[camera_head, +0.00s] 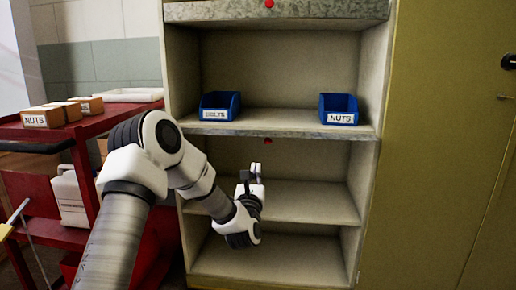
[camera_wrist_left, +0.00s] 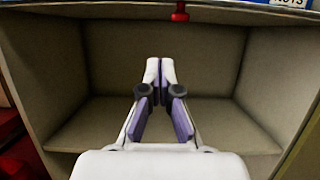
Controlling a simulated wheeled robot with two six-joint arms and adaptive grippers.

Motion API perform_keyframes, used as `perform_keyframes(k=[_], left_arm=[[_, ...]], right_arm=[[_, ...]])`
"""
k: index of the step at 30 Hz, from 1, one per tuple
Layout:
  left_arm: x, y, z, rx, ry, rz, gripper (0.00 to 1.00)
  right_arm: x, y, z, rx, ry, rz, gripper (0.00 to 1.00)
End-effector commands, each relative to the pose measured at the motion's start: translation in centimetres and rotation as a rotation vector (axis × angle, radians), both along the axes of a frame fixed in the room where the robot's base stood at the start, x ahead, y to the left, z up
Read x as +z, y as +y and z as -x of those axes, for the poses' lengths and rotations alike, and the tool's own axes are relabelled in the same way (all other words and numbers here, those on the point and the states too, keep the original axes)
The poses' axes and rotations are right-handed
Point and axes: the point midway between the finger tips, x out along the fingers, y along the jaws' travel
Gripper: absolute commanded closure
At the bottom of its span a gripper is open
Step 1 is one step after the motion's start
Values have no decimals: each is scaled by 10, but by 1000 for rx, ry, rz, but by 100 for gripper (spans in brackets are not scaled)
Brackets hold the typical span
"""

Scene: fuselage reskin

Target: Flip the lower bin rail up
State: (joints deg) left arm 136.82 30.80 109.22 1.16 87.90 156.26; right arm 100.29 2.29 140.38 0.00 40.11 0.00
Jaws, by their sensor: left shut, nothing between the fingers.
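The lower bin rail (camera_head: 280,131) is a grey metal strip along the front edge of the middle shelf. A red knob (camera_head: 268,141) sits under its middle. In the left wrist view the red knob (camera_wrist_left: 180,13) shows at the top, with the rail only partly in frame. My left gripper (camera_head: 255,168) is just below the knob, in front of the compartment under the rail. It points upward in the head view. Its fingertips (camera_wrist_left: 160,68) are together with nothing between them, apart from the knob. My right gripper is not in view.
Two blue bins, one labelled bolts (camera_head: 220,106) and one labelled nuts (camera_head: 339,109), stand on the shelf above the rail. Another grey rail (camera_head: 300,10) with a red knob is higher up. A red cart (camera_head: 75,130) stands left, a closed yellow-green cabinet (camera_head: 450,150) right.

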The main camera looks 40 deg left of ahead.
Motion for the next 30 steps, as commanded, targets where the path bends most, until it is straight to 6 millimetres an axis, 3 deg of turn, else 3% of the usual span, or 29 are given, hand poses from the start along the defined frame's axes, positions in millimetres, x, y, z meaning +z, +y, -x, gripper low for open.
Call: perform_keyframes(k=[9,12,18,30], left_arm=[[20,34,-56,0,-3,-3,100],[40,33,-53,-1,-4,1,100],[60,32,-52,0,-1,-1,100],[63,31,-51,0,4,1,100]], right_arm=[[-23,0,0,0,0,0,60],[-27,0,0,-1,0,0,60],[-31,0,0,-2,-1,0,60],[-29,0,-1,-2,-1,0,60]])
